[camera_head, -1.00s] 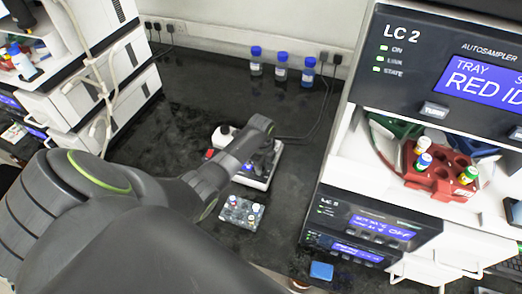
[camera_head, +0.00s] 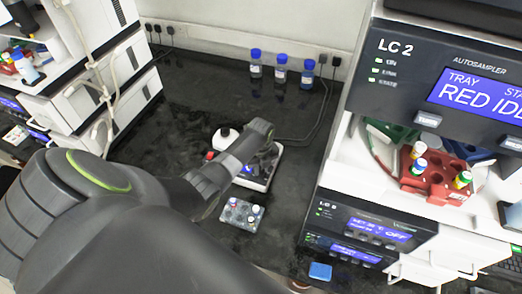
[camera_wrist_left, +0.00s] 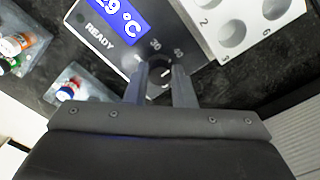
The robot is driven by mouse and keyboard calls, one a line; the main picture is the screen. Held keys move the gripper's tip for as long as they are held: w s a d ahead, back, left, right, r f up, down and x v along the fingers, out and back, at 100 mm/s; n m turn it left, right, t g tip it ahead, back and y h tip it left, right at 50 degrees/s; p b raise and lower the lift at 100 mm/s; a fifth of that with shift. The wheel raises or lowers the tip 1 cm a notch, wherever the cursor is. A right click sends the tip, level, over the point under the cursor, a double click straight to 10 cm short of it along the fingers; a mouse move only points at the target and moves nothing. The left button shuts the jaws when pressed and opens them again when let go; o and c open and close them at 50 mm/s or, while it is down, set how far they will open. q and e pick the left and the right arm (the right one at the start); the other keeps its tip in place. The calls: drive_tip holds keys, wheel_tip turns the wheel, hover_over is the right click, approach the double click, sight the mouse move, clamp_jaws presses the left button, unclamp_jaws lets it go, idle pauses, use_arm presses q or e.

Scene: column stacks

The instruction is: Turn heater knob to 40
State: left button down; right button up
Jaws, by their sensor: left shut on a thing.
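The heater (camera_head: 257,184) is a white-edged block on the dark bench in the head view, partly hidden behind my left arm. In the left wrist view its grey panel (camera_wrist_left: 92,38) shows a blue display (camera_wrist_left: 118,14) ending in "9 °C", the word READY, and dial marks 30 and 40. The knob (camera_wrist_left: 159,74) sits below these marks, between the fingers, and is partly covered. My left gripper (camera_wrist_left: 162,88) is shut on the knob from both sides. In the head view the fingertips are hard to make out. My right gripper is not in view.
A vial rack (camera_head: 242,214) stands just in front of the heater. Blue-capped bottles (camera_head: 281,72) stand at the back wall. The LC 2 instrument (camera_head: 440,75) with a red vial tray (camera_head: 437,180) stands at right, and a white instrument stack (camera_head: 100,90) at left.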

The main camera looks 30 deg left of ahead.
sight(261, 170)
use_arm(q)
drive_tip(key=shift+w, duration=0.1)
idle(0.3)
drive_tip(key=c, duration=1.2)
unclamp_jaws()
drive_tip(key=shift+d, duration=0.1)
drive_tip(key=shift+c, duration=0.2)
wheel_tip(261, 170, up, 18)
drive_tip(key=b, duration=0.1)
drive_tip(key=shift+f, duration=0.25)
drive_tip(key=shift+f, duration=0.1)
